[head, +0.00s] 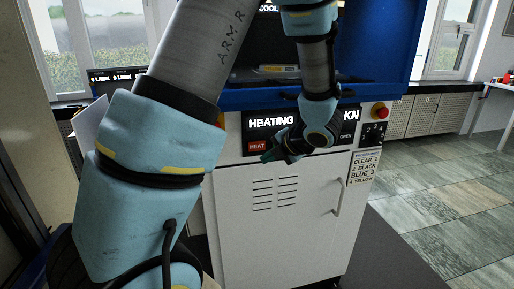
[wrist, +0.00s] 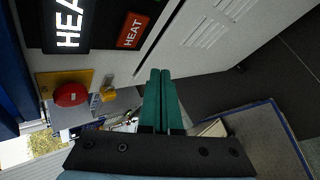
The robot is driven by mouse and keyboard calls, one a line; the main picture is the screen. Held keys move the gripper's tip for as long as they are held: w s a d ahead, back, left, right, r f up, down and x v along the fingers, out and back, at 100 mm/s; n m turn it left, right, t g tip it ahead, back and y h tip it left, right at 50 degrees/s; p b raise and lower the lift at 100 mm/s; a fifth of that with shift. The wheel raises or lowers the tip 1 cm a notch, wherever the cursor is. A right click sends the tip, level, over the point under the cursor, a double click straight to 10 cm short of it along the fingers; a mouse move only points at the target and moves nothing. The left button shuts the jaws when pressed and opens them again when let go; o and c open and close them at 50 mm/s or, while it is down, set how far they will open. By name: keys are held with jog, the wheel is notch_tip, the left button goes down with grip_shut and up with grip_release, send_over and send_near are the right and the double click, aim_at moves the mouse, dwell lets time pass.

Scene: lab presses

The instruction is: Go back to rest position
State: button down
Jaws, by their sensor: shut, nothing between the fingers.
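My gripper (head: 268,156) is in front of the press's control panel, near the red HEAT button (head: 257,146). In the wrist view its two green fingers (wrist: 161,100) are together with nothing between them. The press (head: 285,215) is a white cabinet with a blue upper frame. Its display (head: 271,122) reads HEATING, with KN at the right end. My arm covers part of the panel between the HEAT button and the OPEN label (head: 346,136). In the wrist view the HEAT button (wrist: 132,30) is ahead and left of the fingertips, apart from them.
A red round button (head: 380,111) is at the press's right corner; another red button (wrist: 71,95) shows at left in the wrist view. A label (head: 363,168) lists colours. A door handle (head: 339,197) sticks out below. Tiled floor (head: 440,225) at right is clear.

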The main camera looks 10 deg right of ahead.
jog(key=shift+w, duration=0.1)
dwell(0.4)
jog(key=w+a+r+m+h, duration=0.15)
jog(key=w+m+h, duration=0.25)
jog(key=m, duration=0.4)
jog(key=s+a+m+g+h, duration=0.1)
jog(key=s+a+m+g, duration=0.5)
jog(key=s+a+m, duration=1)
jog(key=m, duration=0.3)
jog(key=shift+f+m+g, duration=0.3)
jog(key=shift+f+g, duration=0.05)
jog(key=shift+g, duration=0.05)
